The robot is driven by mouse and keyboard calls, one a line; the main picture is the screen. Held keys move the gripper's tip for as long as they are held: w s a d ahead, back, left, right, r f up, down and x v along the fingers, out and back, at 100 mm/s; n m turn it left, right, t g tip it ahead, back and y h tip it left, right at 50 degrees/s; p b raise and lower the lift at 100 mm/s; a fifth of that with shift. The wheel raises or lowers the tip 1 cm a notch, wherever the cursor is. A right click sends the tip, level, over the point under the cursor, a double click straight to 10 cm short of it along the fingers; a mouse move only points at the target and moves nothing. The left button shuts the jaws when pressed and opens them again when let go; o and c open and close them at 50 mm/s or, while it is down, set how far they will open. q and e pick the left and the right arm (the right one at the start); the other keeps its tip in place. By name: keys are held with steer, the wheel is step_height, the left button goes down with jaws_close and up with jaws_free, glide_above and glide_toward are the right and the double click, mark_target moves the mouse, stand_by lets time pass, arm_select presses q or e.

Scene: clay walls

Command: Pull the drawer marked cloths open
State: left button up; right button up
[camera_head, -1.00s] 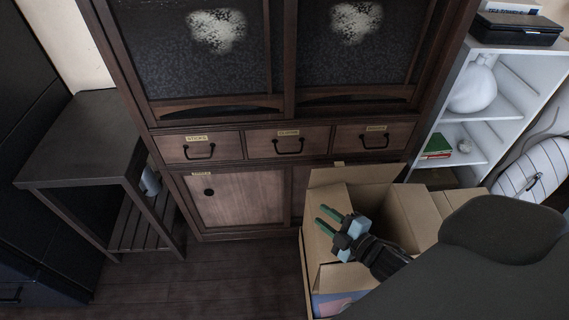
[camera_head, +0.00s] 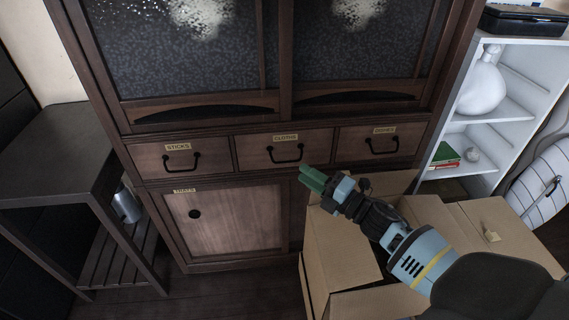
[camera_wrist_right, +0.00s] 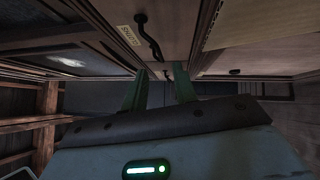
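The drawer marked cloths (camera_head: 257,153) is the middle of three in a row on the dark wooden cabinet, and its front sits flush. Its dark bail handle (camera_head: 286,155) hangs below the cream label (camera_head: 285,138). The handle (camera_wrist_right: 148,38) and label (camera_wrist_right: 127,35) also show in the right wrist view. My right gripper (camera_head: 309,178) is just below and right of that handle, apart from it. In the right wrist view its green fingers (camera_wrist_right: 160,75) stand apart with nothing between them. My left gripper is in neither view.
The sticks drawer (camera_head: 150,160) and the right-hand drawer (camera_head: 356,152) flank it, both shut. Open cardboard boxes (camera_head: 345,262) stand below my right arm. A dark side table (camera_head: 50,165) is at left, white shelves (camera_head: 520,70) at right.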

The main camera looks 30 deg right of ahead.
mark_target(285, 162)
steer(key=shift+b+x, duration=0.6)
steer(key=shift+x, duration=3.15)
steer(key=shift+f, duration=0.1)
jaws_close()
